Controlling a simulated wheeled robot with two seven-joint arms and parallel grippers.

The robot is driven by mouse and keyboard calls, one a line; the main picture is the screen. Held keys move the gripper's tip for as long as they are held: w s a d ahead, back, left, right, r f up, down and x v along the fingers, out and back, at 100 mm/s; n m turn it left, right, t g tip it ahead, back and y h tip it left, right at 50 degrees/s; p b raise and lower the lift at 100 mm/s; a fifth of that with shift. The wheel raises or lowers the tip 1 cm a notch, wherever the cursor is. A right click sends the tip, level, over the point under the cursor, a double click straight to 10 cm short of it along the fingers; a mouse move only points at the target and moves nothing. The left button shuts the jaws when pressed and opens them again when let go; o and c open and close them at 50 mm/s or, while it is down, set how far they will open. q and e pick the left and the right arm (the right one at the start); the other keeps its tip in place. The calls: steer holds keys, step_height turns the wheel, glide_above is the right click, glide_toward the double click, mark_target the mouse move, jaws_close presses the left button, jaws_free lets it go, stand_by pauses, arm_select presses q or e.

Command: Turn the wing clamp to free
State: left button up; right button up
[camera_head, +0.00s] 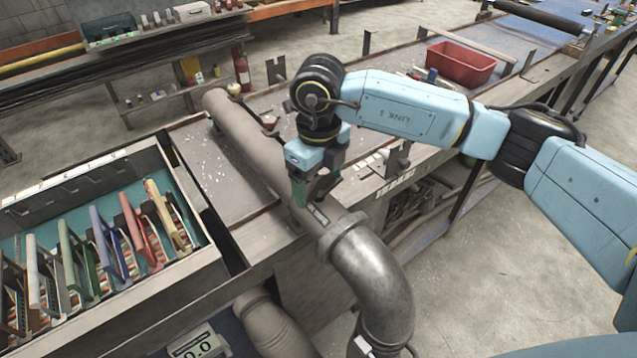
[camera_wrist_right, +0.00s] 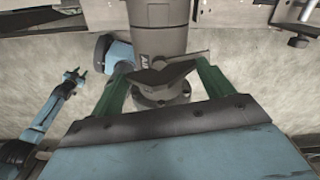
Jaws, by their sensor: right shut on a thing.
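The wing clamp (camera_wrist_right: 162,75) is a dark grey winged piece across the grey pipe in the right wrist view. My right gripper's green fingers (camera_wrist_right: 160,85) stand on either side of it, shut on it. In the head view my right gripper (camera_head: 308,198) points down onto the long grey pipe (camera_head: 245,140), just above the collar of its elbow (camera_head: 375,275). There the gripper hides the clamp. My left gripper (camera_wrist_right: 75,75) shows small at the left of the right wrist view, its fingers apart and empty. It is not in the head view.
A case (camera_head: 95,335) with several coloured-handle tools stands at the left. A red bin (camera_head: 461,64) sits on the bench at the back right. The floor at the right is clear.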

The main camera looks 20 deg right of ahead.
mark_target(319, 180)
steer(key=shift+m+b, duration=0.4)
steer(key=shift+m, duration=0.8)
steer(key=o, duration=0.9)
steer(key=shift+o, duration=0.2)
step_height(319, 180, up, 14)
steer(key=b, duration=0.1)
steer(key=shift+f, duration=0.25)
